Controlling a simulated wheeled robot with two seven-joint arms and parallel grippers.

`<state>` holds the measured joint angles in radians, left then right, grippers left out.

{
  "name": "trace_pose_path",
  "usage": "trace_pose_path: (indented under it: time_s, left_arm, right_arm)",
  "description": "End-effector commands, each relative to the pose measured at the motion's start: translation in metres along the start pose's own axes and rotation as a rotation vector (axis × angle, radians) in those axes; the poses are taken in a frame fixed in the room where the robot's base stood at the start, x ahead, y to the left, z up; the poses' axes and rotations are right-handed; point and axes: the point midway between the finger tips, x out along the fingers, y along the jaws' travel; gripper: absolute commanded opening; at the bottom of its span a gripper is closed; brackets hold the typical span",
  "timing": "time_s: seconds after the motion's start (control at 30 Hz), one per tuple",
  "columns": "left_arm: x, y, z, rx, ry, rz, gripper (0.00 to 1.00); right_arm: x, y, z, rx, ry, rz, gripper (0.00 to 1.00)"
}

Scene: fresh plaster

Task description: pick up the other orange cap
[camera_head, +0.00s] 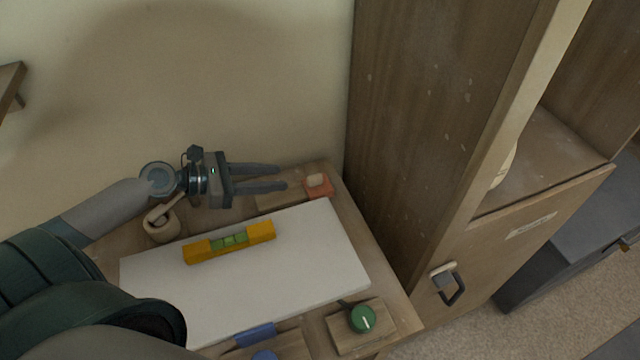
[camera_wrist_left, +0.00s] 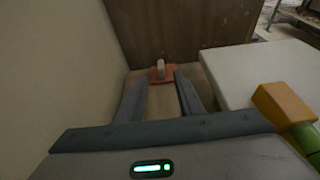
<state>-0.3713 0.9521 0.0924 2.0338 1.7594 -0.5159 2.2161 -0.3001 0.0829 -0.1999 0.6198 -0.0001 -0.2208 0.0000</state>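An orange cap (camera_head: 319,186) with a pale block on top sits at the far right corner of the table, on or beside a small wooden board (camera_head: 280,199). In the left wrist view the orange cap (camera_wrist_left: 162,76) lies straight ahead, just beyond the fingertips. My left gripper (camera_head: 283,177) is open and empty, its fingers pointing right toward the cap with a short gap left between. The fingers also show apart in the left wrist view (camera_wrist_left: 158,82). My right gripper is not in view.
A white board (camera_head: 310,270) fills the table's middle, with a yellow spirit level (camera_head: 205,250) on it. A wooden pot (camera_head: 162,226) stands behind left. A green knob (camera_head: 362,318) is at the front right. A tall wooden cabinet (camera_head: 430,110) rises at the right; a wall is behind.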

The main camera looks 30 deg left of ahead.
Motion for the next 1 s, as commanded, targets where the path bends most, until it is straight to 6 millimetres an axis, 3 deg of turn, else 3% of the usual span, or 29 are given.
trace_pose_path:
  time_s: [0.27, 0.7, 1.0]
  left_arm:
    - [0.012, 0.000, 0.002, 0.000, -0.001, 0.000, 0.34]
    - [0.061, 0.000, 0.002, -0.001, -0.001, 0.000, 0.34]
    - [0.068, -0.001, 0.000, 0.000, 0.000, -0.001, 0.34]
  right_arm:
    - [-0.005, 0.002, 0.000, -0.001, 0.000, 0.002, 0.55]
    - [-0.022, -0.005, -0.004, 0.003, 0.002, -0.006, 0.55]
    - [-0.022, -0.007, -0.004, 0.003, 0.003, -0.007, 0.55]
